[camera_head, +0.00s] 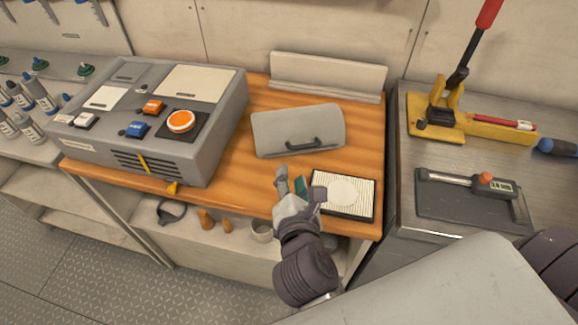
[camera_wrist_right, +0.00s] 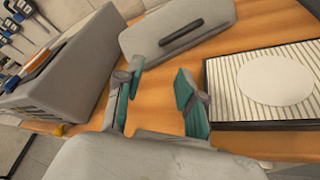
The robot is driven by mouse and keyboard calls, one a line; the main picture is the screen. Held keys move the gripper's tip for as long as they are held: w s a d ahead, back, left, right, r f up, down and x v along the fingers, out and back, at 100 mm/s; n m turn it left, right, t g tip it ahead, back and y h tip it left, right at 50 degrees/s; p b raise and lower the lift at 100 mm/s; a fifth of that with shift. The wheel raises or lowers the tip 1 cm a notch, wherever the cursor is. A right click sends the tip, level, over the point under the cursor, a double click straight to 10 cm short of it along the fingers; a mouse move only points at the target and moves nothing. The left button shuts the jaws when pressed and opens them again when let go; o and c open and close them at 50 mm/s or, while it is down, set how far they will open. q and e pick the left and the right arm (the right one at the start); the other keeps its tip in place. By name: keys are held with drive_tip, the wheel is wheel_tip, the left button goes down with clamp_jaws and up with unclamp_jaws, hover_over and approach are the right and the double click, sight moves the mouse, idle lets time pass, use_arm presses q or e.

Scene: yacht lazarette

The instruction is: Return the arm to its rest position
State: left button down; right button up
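My right gripper (camera_head: 291,184) is above the front part of the wooden bench top, left of a ribbed pad with a pale disc on it. In the right wrist view its teal-padded fingers (camera_wrist_right: 158,103) are spread apart with nothing between them. A grey lid-like panel with a dark handle (camera_head: 297,130) lies beyond the fingertips; it also shows in the right wrist view (camera_wrist_right: 175,30). My left gripper is not in view.
The wooden bench (camera_head: 265,95) bears a grey control box (camera_head: 215,125) at left and the black-framed ribbed pad (camera_head: 342,208) at right. A metal bench (camera_head: 405,205) at right holds a yellow red-handled lever tool (camera_head: 440,120) and a digital gauge (camera_head: 490,184). Shelves lie below.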

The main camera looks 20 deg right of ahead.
drive_tip(key=shift+v, duration=0.95)
